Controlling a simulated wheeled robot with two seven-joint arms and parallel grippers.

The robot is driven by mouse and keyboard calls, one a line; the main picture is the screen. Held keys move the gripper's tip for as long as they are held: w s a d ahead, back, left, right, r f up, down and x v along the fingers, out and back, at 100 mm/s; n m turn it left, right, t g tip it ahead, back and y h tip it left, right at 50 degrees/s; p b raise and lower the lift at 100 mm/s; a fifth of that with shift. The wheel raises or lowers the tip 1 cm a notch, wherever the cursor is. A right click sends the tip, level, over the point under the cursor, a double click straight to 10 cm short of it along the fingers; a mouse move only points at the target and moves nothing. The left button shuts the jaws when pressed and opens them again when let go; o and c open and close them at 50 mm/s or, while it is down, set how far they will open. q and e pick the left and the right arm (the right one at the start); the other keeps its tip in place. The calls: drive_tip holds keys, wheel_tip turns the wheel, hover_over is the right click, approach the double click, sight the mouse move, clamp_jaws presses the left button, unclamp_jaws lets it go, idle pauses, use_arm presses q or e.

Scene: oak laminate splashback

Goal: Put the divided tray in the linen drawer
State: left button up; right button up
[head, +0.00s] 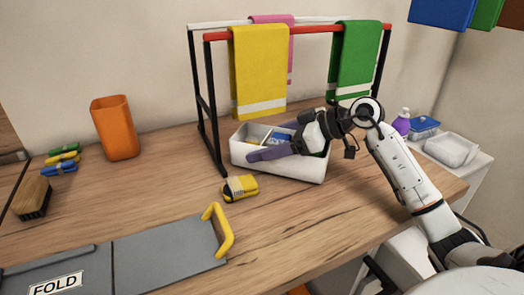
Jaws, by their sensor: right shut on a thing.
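The white divided tray (310,172) stands on the wooden worktop below the towel rack, with blue and yellow items in its compartments. My right gripper (268,153) reaches in from the right, low over the tray, with its fingers shut on the tray. The fingers and wrist hide part of the tray's inside and its right end. The tray appears level, and I cannot tell whether it is clear of the worktop. I cannot make out a linen drawer for certain. My left gripper is not in view.
A rack holds yellow (258,70), pink and green (353,60) towels behind the tray. A yellow bundle (240,187) lies just in front. A grey FOLD board (170,258) with a yellow handle is front left. An orange bin (115,128) stands back left. Worktop right of the bundle is clear.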

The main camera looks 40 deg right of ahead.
drive_tip(key=shift+f, duration=0.2)
drive_tip(key=shift+f, duration=0.15)
drive_tip(key=o, duration=1.1)
